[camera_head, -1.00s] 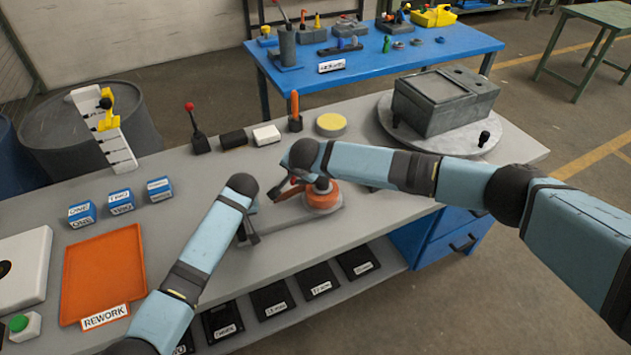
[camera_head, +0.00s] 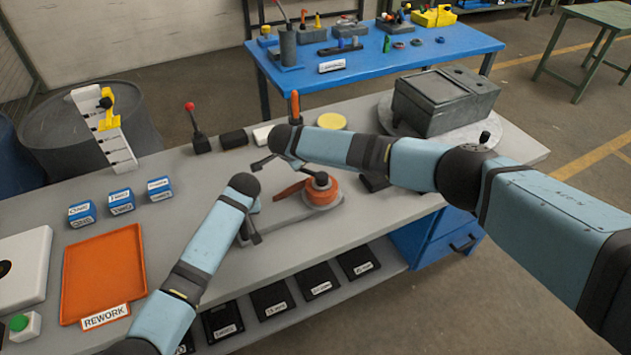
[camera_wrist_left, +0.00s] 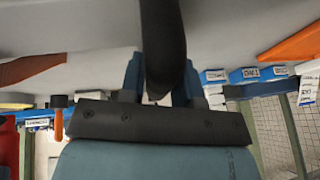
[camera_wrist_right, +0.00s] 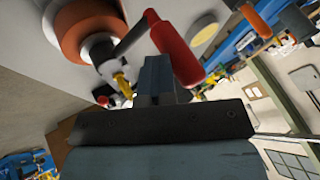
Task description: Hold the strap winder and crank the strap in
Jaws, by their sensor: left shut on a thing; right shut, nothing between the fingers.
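The strap winder has an orange spool (camera_head: 322,194) on a grey base plate (camera_head: 285,222) at the front of the bench. An orange strap (camera_head: 289,191) runs out to the left of the spool. My left gripper (camera_head: 250,228) is at the left end of the winder, shut on a dark bar (camera_wrist_left: 165,45), its handle. My right gripper (camera_head: 292,160) is above and behind the spool, shut and empty. In the right wrist view the crank's red handle (camera_wrist_right: 176,48) is close beside the closed fingers, not between them. The spool (camera_wrist_right: 75,25) shows behind it.
An orange rework tray (camera_head: 103,270) and several blue boxes are to the left. A red-knobbed lever (camera_head: 197,130), a dark block, a white block and a yellow disc (camera_head: 332,121) stand behind the winder. A grey machine (camera_head: 445,100) on a round plate is at the right.

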